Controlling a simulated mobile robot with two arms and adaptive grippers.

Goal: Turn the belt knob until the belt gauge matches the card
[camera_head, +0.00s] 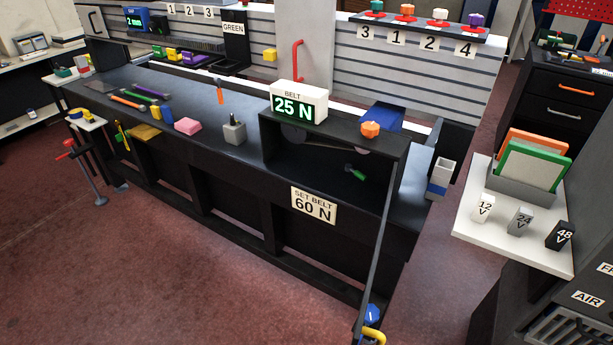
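The belt gauge (298,103) is a white box labelled BELT on top of a black housing (335,134). Its green digits read 25 N. The card (313,205) on the front face of the bench reads SET BELT 60 N. An orange lobed knob (370,130) sits on the housing's top, right of the gauge; it looks like the belt knob, but no label shows on it. A small green-handled part (355,173) shows inside the housing's opening. Neither of my grippers is in view, and nothing touches the knob.
Open red floor (180,250) lies in front.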

